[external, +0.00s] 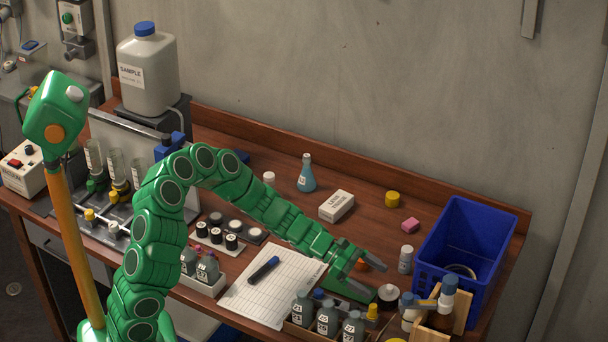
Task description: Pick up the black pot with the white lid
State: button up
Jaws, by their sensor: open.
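Several small black pots (216,236) with pale tops also stand in a row at the left, by a dark rack. The view does not settle which pot is the named one. My gripper (358,268) is open, above the bench, up and left of the pot by the green block and apart from it. Nothing shows between its jaws, though the fingertips are partly hard to make out.
A blue crate (436,276) stands at the right. Dark bottles in a wooden box (327,316) stand in front. A marker (264,269) lies on paper. The bench's back middle has free room.

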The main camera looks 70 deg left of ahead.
aim_at(383, 290)
jog(key=a+f, duration=0.1)
jog(key=a+f+n, duration=0.1)
jog(key=f, duration=0.1)
jog(key=a+f+n+y, duration=0.1)
jog(key=shift+w+a+f+t, duration=0.15)
jog(key=shift+w+a+t, duration=0.1)
jog(key=shift+t, duration=0.05)
jog(key=shift+x, duration=1.25)
jog(key=shift+s+d+x, duration=0.1)
jog(key=shift+s+x, duration=0.05)
jog(key=shift+x, duration=0.75)
jog(key=shift+s+d+x, duration=0.1)
jog(key=shift+d+x, duration=0.05)
jog(key=shift+x, duration=1.6)
jog(key=shift+a+f, duration=0.1)
jog(key=c, duration=1.1)
jog(key=shift+o, duration=0.2)
